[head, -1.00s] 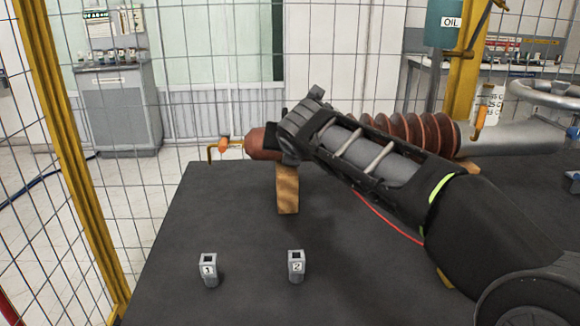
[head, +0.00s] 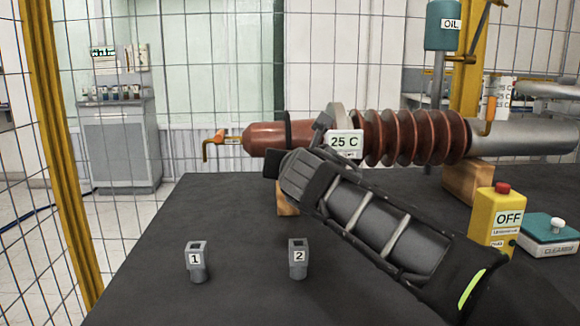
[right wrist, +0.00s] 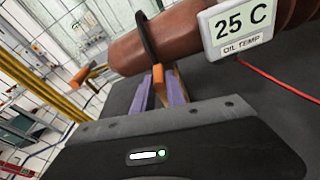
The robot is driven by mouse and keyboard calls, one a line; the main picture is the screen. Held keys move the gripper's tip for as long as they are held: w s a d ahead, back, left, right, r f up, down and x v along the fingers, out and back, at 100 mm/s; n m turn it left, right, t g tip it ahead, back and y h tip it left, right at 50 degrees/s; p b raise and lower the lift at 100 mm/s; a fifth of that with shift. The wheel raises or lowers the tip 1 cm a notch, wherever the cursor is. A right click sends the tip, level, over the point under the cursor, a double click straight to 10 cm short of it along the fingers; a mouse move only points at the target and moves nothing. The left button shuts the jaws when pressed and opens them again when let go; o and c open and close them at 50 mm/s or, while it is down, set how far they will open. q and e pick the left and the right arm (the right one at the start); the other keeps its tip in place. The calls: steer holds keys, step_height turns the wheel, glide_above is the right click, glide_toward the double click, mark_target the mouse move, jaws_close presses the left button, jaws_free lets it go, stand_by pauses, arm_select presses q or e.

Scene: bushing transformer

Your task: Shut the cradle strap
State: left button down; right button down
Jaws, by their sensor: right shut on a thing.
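The cradle strap (head: 288,130) is a black band over the brown end of the bushing (head: 263,138). In the right wrist view the strap (right wrist: 147,38) arcs over the bushing and down its near side to a small orange end between my fingertips. My right gripper (right wrist: 159,80), with purple fingers, is shut on that end, low beside the bushing. In the head view my right arm crosses from the lower right and its hand hides the fingertips. The wooden cradle block (head: 287,203) shows below. Whether the strap's end touches a catch is hidden. My left gripper is out of view.
A 25 C oil temperature display (head: 345,144) sits against the bushing by the hand. Number posts 1 (head: 197,262) and 2 (head: 298,259) stand in front. A yellow OFF box (head: 497,222) stands at the right.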

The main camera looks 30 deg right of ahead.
steer(key=shift+f, duration=0.2)
steer(key=c, duration=1.4)
jaws_free()
steer(key=shift+o, duration=0.2)
steer(key=shift+s+r, duration=0.1)
steer(key=p+v, duration=0.1)
steer(key=v, duration=0.6)
steer(key=shift+s+a+p, duration=0.2)
steer(key=shift+s+p, duration=0.05)
steer(key=shift+p, duration=0.15)
